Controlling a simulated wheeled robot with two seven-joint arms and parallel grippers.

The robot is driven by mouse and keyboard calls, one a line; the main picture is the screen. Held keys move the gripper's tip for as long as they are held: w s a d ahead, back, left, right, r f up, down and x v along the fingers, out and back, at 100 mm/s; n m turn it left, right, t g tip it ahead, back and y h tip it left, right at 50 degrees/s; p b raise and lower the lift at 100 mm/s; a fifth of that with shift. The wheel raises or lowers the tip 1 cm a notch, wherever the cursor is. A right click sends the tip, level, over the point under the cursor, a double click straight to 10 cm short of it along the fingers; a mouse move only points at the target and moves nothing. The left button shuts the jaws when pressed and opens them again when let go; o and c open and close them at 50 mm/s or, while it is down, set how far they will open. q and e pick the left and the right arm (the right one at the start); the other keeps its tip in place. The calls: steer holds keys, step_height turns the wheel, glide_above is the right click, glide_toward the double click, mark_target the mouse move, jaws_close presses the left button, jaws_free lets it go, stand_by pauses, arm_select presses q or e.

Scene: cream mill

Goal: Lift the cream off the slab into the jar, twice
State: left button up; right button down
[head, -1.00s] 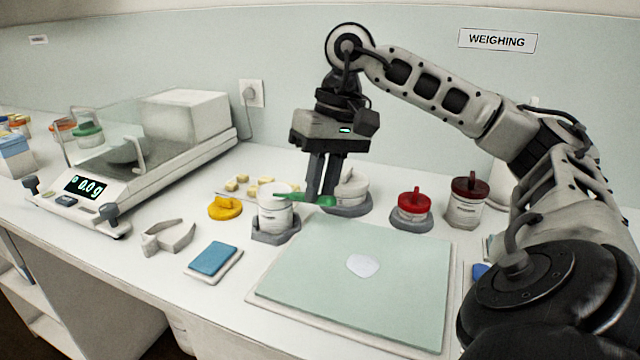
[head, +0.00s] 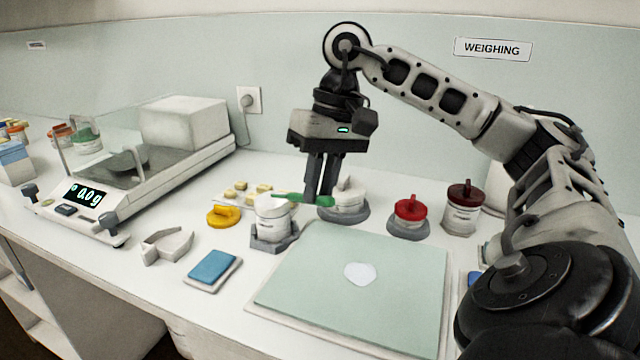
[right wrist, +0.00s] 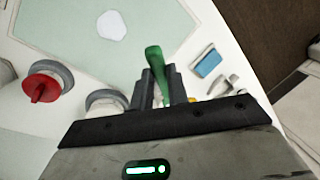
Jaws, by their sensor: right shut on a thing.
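My right gripper (head: 318,198) points down and is shut on a green spatula (head: 308,199), which also shows between the fingers in the right wrist view (right wrist: 154,62). The spatula's left end overlaps the upper part of the open white jar (head: 273,218) in the head view; I cannot tell if it touches. The jar stands in a grey holder (head: 274,240). A white patch of cream (head: 360,273) lies on the pale green slab (head: 340,312), also seen in the right wrist view (right wrist: 111,25). My left gripper is not in view.
A white-lidded container (head: 348,198) stands behind the gripper, with a red-lidded jar (head: 409,217) and a dark-red-lidded jar (head: 463,208) to its right. A yellow lid (head: 223,215), blue pad (head: 212,267) and grey clip-like piece (head: 167,245) lie left. A balance (head: 130,180) reads 0.0 g.

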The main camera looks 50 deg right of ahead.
steer(key=shift+a+p+v, duration=0.2)
steer(key=shift+p+v, duration=0.65)
steer(key=shift+v, duration=0.15)
steer(key=shift+a+p+v, duration=0.2)
steer(key=shift+p+v, duration=0.6)
steer(key=shift+v, duration=0.25)
steer(key=shift+w+r, duration=0.1)
steer(key=shift+w, duration=0.1)
